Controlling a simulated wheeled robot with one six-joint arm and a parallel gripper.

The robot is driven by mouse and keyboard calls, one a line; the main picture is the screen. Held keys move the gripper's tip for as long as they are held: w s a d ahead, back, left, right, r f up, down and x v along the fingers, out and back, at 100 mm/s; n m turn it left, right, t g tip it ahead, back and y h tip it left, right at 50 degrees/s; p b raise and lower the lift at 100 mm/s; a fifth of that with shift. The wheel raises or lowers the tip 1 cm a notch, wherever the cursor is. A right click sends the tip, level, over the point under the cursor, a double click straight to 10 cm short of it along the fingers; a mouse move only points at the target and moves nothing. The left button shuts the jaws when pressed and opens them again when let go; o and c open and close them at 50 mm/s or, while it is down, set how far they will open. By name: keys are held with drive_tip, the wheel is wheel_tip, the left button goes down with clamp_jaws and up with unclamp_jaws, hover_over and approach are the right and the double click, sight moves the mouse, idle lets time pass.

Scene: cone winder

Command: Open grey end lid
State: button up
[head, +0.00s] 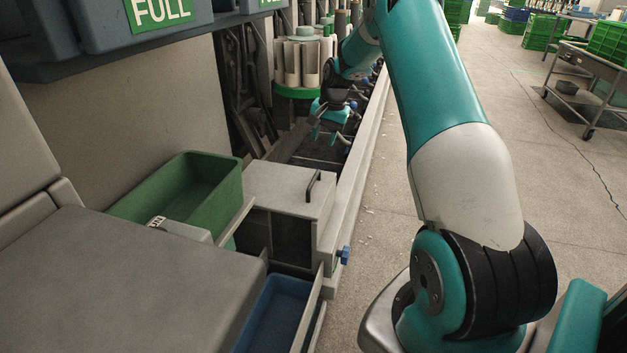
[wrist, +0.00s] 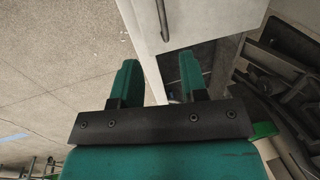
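The grey end lid (head: 270,190) tops a box at the near end of the machine and lies flat, looking closed. A dark bar handle (head: 314,184) stands on its right part. My gripper (head: 330,138) is beyond the lid, farther along the machine, clear of the handle. In the wrist view the lid (wrist: 205,18) is at the top, with its handle (wrist: 163,18) cut by the upper edge. The two green fingers of my gripper (wrist: 158,82) are apart with nothing between them, below the handle in the picture.
A green bin (head: 205,190) stands left of the lid, and a blue tray (head: 275,315) sits low in front. A blue knob (head: 344,255) sticks out at the box's lower right. A long pale rail (head: 362,165) runs along the machine.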

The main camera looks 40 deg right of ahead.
sight(313, 181)
drive_tip(key=w+f+b, duration=0.1)
drive_tip(key=f, duration=0.4)
drive_tip(key=a+f+b, duration=0.1)
drive_tip(key=f, duration=0.4)
drive_tip(key=w+f+b, duration=0.1)
drive_tip(key=f, duration=0.4)
drive_tip(key=shift+w+a+f+b, duration=0.15)
drive_tip(key=shift+w+a+b, duration=0.2)
drive_tip(key=shift+c, duration=0.5)
clamp_jaws()
